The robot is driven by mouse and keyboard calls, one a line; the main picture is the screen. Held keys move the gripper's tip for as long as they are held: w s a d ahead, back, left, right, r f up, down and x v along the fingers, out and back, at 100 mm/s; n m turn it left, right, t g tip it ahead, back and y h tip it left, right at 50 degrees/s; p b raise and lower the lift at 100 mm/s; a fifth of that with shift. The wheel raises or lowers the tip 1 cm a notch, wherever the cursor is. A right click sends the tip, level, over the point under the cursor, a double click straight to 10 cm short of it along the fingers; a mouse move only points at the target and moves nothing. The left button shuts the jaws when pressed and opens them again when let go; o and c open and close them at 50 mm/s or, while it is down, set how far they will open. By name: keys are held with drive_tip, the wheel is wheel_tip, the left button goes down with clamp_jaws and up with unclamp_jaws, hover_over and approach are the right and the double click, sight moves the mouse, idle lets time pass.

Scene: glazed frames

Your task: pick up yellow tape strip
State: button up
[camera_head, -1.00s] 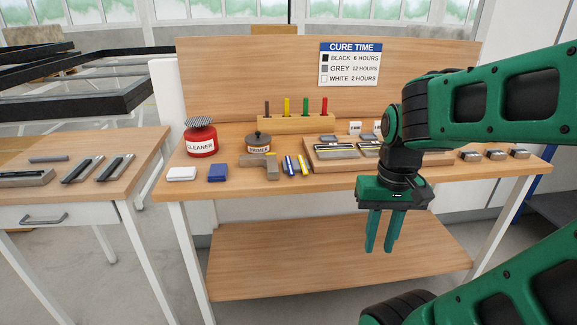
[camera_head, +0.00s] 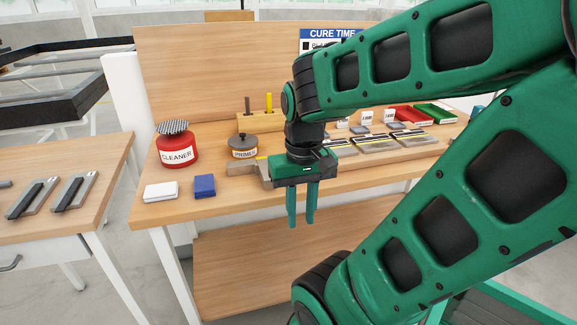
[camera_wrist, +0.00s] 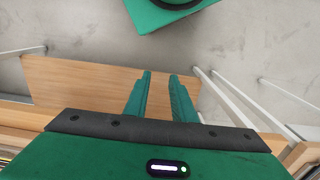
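My gripper (camera_head: 301,218) hangs fingers down in front of the bench's front edge, with nothing between the fingers. In the wrist view the fingers (camera_wrist: 160,80) stand apart, over the lower shelf. Thin yellow strips (camera_head: 375,143) show on grey sample plates in a wooden tray (camera_head: 345,167) on the bench, right of and behind my gripper. They are too small to tell whether these are tape. The tray's left part is hidden by my gripper.
The bench holds a red cleaner can (camera_head: 177,148), a primer pot (camera_head: 242,147), a white block (camera_head: 160,191), a blue block (camera_head: 204,186), and red (camera_head: 402,118) and green (camera_head: 437,113) bins. The lower shelf (camera_head: 240,265) is clear. A side table (camera_head: 90,200) stands left.

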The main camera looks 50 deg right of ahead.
drive_tip(key=shift+d, duration=0.2)
drive_tip(key=w+d+r, duration=0.4)
drive_tip(key=w+d, duration=0.3)
drive_tip(key=d, duration=0.2)
drive_tip(key=w+d+r, duration=0.4)
drive_tip(key=w+d, duration=0.2)
drive_tip(key=d, duration=0.2)
wheel_tip(320, 180, down, 4)
drive_tip(key=shift+w+d+f, duration=0.1)
drive_tip(key=shift+d+f, duration=0.05)
drive_tip(key=shift+f, duration=2.85)
drive_tip(key=shift+f, duration=0.25)
clamp_jaws()
